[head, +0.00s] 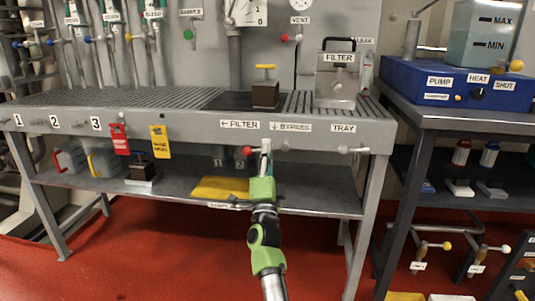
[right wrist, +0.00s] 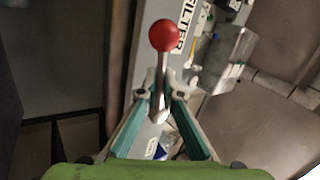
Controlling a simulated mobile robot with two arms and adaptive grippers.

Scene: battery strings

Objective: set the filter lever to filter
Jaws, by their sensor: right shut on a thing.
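My right gripper (head: 266,148) is at the lever, just right of the knob, and hides part of the shaft. In the right wrist view the teal fingers (right wrist: 160,98) close on the metal shaft, with the red knob (right wrist: 163,35) beyond the fingertips. My left gripper is not in view.
The TRAY lever (head: 342,149) with a pale knob is close on the right. A yellow tag (head: 159,142) and a red tag (head: 120,139) hang on the rail at the left. A lower shelf (head: 310,200) runs beneath. A blue unit (head: 440,80) stands on the right table.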

